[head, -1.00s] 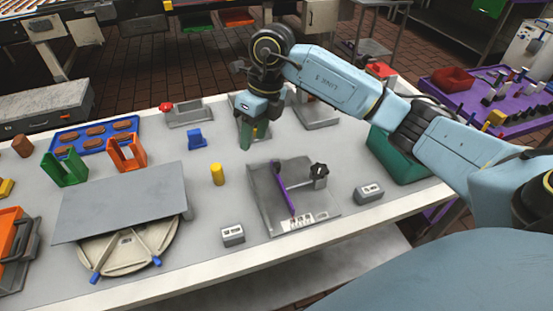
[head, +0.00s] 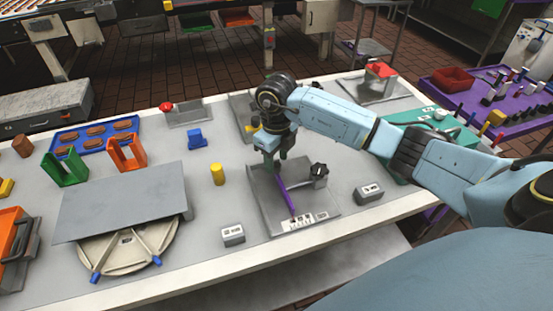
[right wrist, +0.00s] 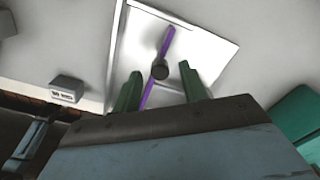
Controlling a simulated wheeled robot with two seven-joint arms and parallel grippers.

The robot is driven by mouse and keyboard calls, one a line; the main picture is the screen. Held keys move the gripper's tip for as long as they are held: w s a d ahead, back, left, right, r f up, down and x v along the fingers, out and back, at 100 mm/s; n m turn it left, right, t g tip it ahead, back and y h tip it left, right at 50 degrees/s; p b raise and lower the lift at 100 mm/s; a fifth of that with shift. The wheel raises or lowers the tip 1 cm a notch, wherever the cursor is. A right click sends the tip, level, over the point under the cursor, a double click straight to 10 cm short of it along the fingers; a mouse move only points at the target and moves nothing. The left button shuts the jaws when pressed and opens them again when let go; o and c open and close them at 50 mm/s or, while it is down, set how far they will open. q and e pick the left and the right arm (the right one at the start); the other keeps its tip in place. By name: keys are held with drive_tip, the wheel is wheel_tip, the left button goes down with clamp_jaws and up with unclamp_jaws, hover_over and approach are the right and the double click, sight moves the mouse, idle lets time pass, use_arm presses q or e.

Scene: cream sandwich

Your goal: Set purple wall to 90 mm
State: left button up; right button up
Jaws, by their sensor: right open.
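The purple wall (head: 287,199) is a thin upright strip on a grey plate fixture (head: 265,213) near the table's front edge. A black knob (head: 319,170) stands at its right side, and a printed scale (head: 302,221) lies at the plate's front. My right gripper (head: 274,162) is over the far end of the plate, close to the wall's far end. In the right wrist view its green fingers (right wrist: 160,92) are spread, with the purple wall (right wrist: 168,42) and the dark knob (right wrist: 160,71) showing between and beyond them. Contact cannot be told. My left gripper is out of view.
Small grey label blocks stand left (head: 232,234) and right (head: 369,193) of the fixture. A yellow cylinder (head: 217,174) and a blue block (head: 197,138) are to the left. A grey board (head: 120,203) covers part of a round tray.

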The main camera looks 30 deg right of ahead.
drive_tip(key=shift+f, duration=0.4)
drive_tip(key=shift+c, duration=0.2)
clamp_jaws()
drive_tip(key=shift+s+d, duration=0.15)
drive_tip(key=shift+d, duration=0.6)
drive_tip(key=shift+s+d, duration=0.15)
drive_tip(key=shift+d, duration=0.55)
drive_tip(key=shift+o, duration=0.2)
unclamp_jaws()
wheel_tip(320, 180, up, 14)
drive_tip(key=shift+f, duration=0.25)
